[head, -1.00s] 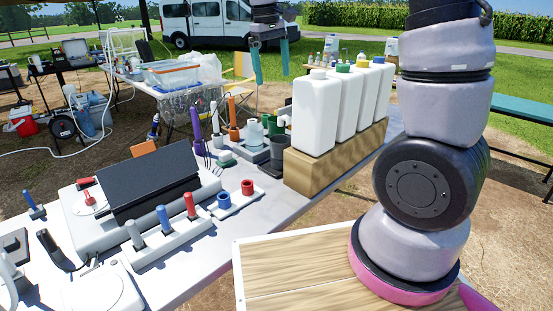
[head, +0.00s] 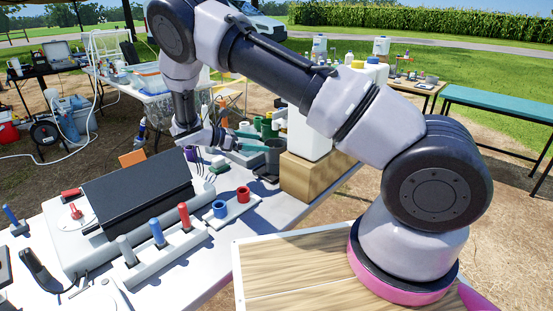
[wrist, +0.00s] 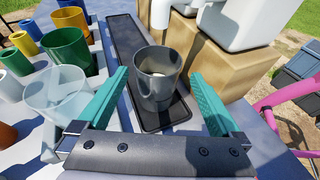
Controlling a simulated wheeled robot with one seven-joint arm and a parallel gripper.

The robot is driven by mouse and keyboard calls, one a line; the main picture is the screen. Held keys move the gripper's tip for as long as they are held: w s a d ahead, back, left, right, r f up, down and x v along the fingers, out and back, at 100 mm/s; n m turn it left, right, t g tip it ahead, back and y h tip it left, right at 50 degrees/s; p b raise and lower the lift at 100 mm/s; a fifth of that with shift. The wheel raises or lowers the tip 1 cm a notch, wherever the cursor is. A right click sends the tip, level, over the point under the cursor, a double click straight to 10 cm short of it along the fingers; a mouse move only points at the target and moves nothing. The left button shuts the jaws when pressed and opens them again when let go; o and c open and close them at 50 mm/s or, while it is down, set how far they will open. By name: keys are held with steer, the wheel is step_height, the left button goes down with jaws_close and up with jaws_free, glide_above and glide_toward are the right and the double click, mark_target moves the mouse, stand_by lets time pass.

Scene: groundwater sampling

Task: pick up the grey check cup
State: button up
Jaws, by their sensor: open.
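The grey check cup (wrist: 157,84) stands upright on a narrow dark tray (wrist: 125,35) in the wrist view. Its open top faces my camera and something pale shows inside. My gripper (wrist: 160,100) is open, with one teal finger on each side of the cup. I see a gap on both sides, wider on the right. In the head view the cup (head: 273,149) shows beside the wooden block, and my gripper (head: 262,147) reaches toward it from the left. The cup is partly hidden there by a finger.
Right of the cup is a wooden block (head: 302,174) carrying white bottles (head: 308,134). Left of it, in the wrist view, are a clear cup (wrist: 57,92), a green cup (wrist: 65,50) and several coloured cups. A rack of coloured plungers (head: 157,238) stands nearer on the table.

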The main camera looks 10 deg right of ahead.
mark_target(277, 146)
steer(key=shift+n, duration=0.4)
steer(key=x, duration=1.1)
steer(key=shift+w+a+f, duration=0.15)
steer(key=shift+f, duration=0.2)
steer(key=c, duration=1.1)
